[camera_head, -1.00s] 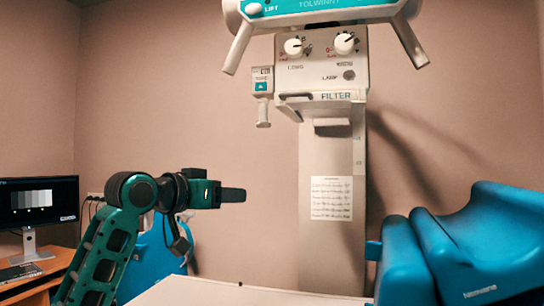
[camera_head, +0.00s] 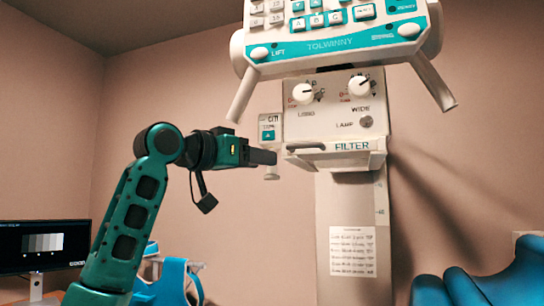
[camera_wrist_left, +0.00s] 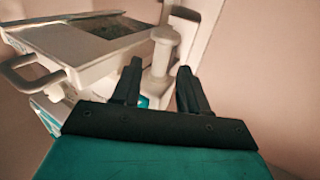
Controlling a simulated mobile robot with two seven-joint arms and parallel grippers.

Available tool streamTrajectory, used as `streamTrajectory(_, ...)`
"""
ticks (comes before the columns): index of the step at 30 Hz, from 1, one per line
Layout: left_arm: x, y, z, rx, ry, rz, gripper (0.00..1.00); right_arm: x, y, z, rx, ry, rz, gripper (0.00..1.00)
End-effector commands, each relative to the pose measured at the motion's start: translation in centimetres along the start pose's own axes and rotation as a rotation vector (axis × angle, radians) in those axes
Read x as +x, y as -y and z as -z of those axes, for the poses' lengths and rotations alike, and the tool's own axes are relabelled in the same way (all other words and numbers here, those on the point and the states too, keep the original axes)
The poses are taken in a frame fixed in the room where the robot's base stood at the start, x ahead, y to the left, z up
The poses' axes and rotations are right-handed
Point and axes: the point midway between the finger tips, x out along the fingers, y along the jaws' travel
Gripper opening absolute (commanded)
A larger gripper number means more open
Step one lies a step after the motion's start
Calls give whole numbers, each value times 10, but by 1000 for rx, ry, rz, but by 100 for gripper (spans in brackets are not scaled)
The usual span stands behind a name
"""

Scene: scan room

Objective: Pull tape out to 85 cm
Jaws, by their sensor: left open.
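The tape unit (camera_head: 269,128), a small white box marked CM with a teal label, hangs on the left side of the white collimator head (camera_head: 335,115). Its pale pull handle (camera_head: 272,174) hangs just below the box, partly hidden by my left gripper (camera_head: 274,157). In the left wrist view the handle (camera_wrist_left: 163,48) is a white post with a round cap, lined up with the gap between my two dark fingers (camera_wrist_left: 160,72). The fingers are apart with nothing shut between them. I cannot tell whether they touch the handle. My right gripper is out of view.
A control panel (camera_head: 335,45) with two slanted handlebars is above the collimator. A grey column (camera_head: 352,280) with a paper sheet stands below it. Blue padded furniture (camera_head: 480,285) is at lower right, a monitor (camera_head: 42,246) at lower left. The wall area left of the tape is clear.

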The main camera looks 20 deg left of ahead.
Motion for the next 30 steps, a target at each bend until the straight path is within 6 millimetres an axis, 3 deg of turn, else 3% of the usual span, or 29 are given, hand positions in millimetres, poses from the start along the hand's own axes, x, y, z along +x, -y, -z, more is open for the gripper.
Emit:
streamTrajectory(3,21,-1,2,-1,1,-2,44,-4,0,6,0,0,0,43)
streamTrajectory(9,41,0,1,0,0,0,44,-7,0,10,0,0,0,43)
streamTrajectory(20,45,0,0,1,-1,1,43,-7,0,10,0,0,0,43)
streamTrajectory(30,44,0,0,0,-1,0,10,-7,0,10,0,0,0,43)
